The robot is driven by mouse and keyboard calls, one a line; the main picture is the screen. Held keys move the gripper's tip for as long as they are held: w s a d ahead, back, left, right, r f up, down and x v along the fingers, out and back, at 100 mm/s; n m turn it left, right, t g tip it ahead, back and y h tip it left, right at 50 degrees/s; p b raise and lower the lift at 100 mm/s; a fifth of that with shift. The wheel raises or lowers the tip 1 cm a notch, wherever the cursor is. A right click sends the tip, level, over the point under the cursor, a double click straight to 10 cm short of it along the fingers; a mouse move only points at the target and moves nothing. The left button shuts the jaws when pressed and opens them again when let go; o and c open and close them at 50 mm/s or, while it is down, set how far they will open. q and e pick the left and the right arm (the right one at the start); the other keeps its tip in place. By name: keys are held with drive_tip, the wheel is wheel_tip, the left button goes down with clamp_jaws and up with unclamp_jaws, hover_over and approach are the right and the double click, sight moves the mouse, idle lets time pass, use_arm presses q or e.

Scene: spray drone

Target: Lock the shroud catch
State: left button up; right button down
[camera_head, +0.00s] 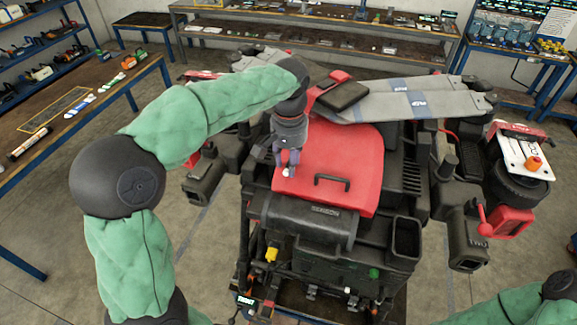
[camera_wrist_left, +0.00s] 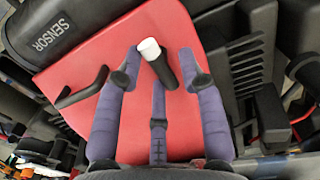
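The red shroud (camera_head: 345,150) lies over the middle of the drone, with a black bar handle (camera_head: 332,180) near its front edge. It also fills much of the left wrist view (camera_wrist_left: 80,120). The shroud catch looks like a short black lever with a white tip (camera_wrist_left: 150,48); the white tip also shows in the head view (camera_head: 284,199), at the shroud's front left. My left gripper (camera_head: 287,168) points down there. In the wrist view its purple fingers (camera_wrist_left: 160,75) are spread around the lever, with gaps at the sides; contact with the middle finger is unclear. My right gripper is out of view.
A black sensor housing (camera_head: 310,220) sits in front of the shroud. Grey folded panels (camera_head: 410,98) lie behind it. Black arm modules stick out on both sides of the drone. A workbench (camera_head: 80,105) stands left, shelves (camera_head: 320,30) behind. Bare floor lies between.

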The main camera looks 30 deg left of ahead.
use_arm(q)
drive_tip(key=shift+r, duration=0.1)
clamp_jaws()
drive_tip(key=n, duration=0.4)
drive_tip(key=shift+w+p, duration=0.1)
drive_tip(key=shift+p, duration=0.2)
drive_tip(key=n, duration=0.5)
drive_tip(key=shift+n, duration=0.6)
